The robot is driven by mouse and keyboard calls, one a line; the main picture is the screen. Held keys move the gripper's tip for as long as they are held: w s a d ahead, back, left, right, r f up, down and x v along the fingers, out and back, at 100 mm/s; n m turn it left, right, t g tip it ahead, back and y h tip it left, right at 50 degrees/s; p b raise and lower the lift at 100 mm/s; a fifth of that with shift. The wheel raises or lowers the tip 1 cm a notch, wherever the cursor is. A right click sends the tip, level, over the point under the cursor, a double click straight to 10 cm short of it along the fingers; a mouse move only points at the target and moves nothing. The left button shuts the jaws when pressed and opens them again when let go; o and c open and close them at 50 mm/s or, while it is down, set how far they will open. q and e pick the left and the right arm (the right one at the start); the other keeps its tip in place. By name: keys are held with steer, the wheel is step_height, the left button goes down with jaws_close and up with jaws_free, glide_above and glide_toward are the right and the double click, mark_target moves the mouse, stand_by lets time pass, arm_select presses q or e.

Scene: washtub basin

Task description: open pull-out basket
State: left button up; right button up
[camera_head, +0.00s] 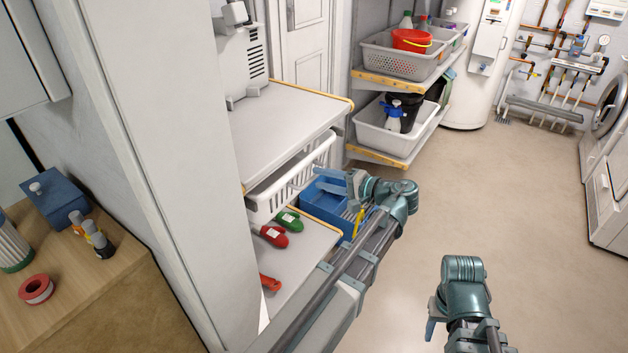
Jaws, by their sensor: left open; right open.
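The white pull-out basket (288,180) hangs beneath the upper shelf board of the unit at the left. Its slatted front sticks out a little past the board. My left gripper (340,183) is open, just right of the basket's front and slightly lower, above a blue crate. A small gap seems to lie between its fingers and the basket, but contact is hard to judge. My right gripper (433,318) is open and empty over the floor at the lower right, away from the unit.
A blue crate (325,203) and red and green mitts (274,236) lie on the board below the basket. A white appliance (243,62) stands on the upper board (290,118). Bare floor (510,210) is free on the right.

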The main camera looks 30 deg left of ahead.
mark_target(314, 177)
arm_select(q)
steer(key=shift+x, duration=1.7)
steer(key=shift+c, duration=0.3)
jaws_close()
